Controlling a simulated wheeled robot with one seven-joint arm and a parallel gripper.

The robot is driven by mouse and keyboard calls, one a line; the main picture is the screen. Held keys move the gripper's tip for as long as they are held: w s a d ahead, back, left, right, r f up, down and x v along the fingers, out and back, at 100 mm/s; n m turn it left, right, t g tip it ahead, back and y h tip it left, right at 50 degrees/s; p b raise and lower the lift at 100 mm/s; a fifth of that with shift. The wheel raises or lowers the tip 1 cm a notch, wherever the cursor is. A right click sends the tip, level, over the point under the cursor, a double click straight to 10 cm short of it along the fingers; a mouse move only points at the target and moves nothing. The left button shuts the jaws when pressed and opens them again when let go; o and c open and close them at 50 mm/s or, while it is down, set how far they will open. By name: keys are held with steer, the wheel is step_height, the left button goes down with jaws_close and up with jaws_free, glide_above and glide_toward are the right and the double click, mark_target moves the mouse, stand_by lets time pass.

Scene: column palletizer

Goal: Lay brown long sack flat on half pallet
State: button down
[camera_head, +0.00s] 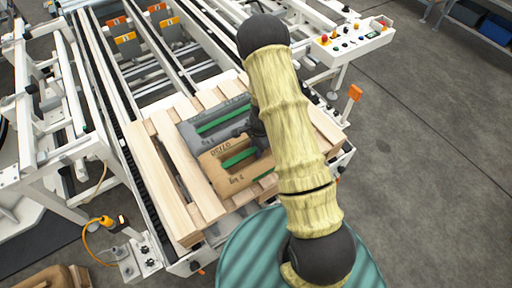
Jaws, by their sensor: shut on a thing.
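The brown long sack (222,178), with dark lettering and a green stripe, is over the half pallet (166,178) of pale wooden slats. It looks roughly level, beside a grey sack (202,127) with a green stripe. I cannot tell whether the brown sack rests fully on the slats. My gripper (257,137) is at the brown sack's upper right end and is shut on it. My yellow-sleeved arm hides the right part of the sack, much of the gripper and part of the pallet.
The pallet sits on a white-framed conveyor (125,150) with rails on both sides. A control panel (352,38) with buttons stands at the upper right. An orange sensor (355,92) rises right of the pallet. Bare slats lie left of the sacks. Open floor lies right.

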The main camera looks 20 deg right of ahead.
steer(key=shift+f, duration=1.95)
steer(key=shift+f, duration=0.1)
steer(key=c, duration=1.6)
jaws_free()
steer(key=shift+f, duration=0.15)
steer(key=shift+c, duration=0.2)
steer(key=o, duration=0.4)
steer(key=shift+o, duration=0.2)
steer(key=shift+s+r, duration=0.1)
steer(key=shift+r, duration=0.1)
steer(key=r, duration=0.4)
steer(key=d+r, duration=0.1)
steer(key=r, duration=0.7)
steer(key=shift+w+d, duration=0.25)
